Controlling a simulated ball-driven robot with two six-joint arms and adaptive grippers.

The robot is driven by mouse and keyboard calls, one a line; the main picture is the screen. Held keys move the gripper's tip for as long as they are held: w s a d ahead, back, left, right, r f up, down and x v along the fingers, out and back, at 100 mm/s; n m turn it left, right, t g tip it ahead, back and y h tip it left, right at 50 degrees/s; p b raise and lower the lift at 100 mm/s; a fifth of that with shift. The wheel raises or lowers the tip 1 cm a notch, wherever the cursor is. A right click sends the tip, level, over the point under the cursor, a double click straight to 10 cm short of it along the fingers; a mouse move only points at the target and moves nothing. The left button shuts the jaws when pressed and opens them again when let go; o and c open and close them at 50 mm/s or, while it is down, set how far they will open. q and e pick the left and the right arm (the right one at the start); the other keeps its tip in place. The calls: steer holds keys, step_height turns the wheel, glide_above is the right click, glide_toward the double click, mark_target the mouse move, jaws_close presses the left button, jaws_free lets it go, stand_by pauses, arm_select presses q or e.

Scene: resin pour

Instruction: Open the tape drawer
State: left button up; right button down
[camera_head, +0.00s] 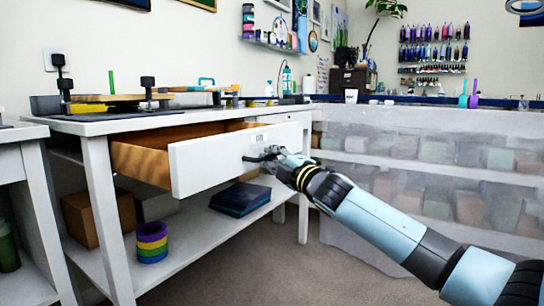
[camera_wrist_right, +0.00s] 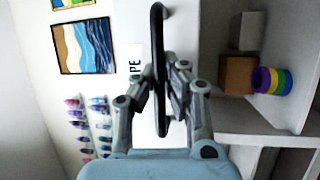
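The tape drawer (camera_head: 212,160) is a white-fronted wooden drawer under the workbench. It stands pulled out, with its wooden side (camera_head: 140,163) and part of its inside showing. My right gripper (camera_head: 266,156) is at the right part of the drawer front. In the right wrist view, a black bar handle (camera_wrist_right: 158,28) runs between the fingers of my right gripper (camera_wrist_right: 162,85), which are closed around it. A label ending in "PE" (camera_wrist_right: 135,66) shows beside the handle, partly hidden by a finger. My left gripper is not in view.
The white workbench (camera_head: 150,122) carries clamps and tools. A plastic-covered shelf (camera_head: 430,160) stands right. Floor is clear in front.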

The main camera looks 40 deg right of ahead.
steer(key=c, duration=1.4)
jaws_free()
